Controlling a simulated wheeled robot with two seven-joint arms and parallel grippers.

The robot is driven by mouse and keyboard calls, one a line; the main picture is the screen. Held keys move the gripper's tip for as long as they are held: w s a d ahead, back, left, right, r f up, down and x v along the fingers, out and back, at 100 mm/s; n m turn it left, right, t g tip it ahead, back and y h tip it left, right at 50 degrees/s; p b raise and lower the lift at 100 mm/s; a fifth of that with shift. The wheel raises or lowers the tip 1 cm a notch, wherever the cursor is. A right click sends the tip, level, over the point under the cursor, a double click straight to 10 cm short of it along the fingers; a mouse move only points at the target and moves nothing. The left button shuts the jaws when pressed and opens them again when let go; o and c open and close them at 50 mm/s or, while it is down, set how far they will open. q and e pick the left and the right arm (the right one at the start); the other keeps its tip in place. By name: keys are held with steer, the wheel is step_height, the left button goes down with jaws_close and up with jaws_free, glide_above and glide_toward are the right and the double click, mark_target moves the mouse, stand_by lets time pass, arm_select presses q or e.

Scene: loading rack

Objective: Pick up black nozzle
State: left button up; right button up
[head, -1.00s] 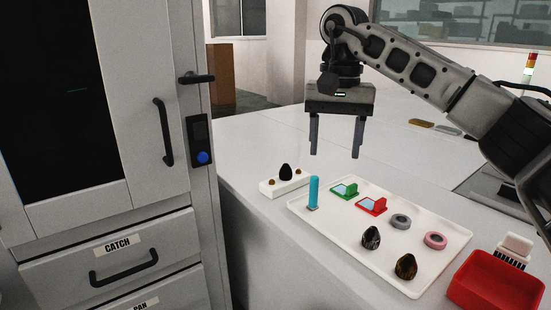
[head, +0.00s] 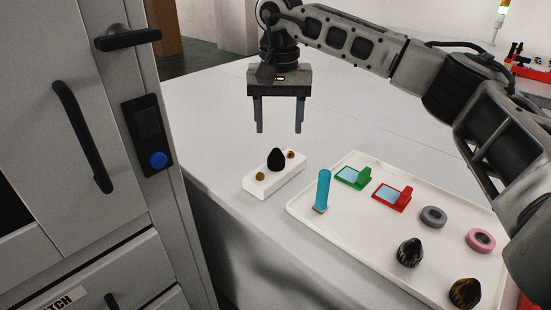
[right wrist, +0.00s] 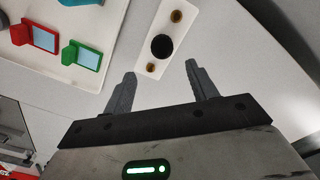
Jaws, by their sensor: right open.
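The black nozzle (head: 275,159) is a dark rounded cone. It stands upright in the middle of a small white block (head: 258,190), between two small brass-coloured studs. My right gripper (head: 279,130) is open and empty, above the block, with its fingers pointing down. In the right wrist view the nozzle (right wrist: 162,46) shows as a dark round shape on the white block (right wrist: 172,30), ahead of and between the two open fingers (right wrist: 160,75), not touching them. My left gripper is not in view.
A grey cabinet (head: 110,190) stands at left.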

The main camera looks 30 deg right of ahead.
mark_target(276, 149)
steer(key=f, duration=0.7)
steer(key=shift+s+a+f+p, duration=0.1)
steer(key=shift+a+f+p, duration=0.05)
steer(key=shift+a+p, duration=0.25)
steer(key=c, duration=1.1)
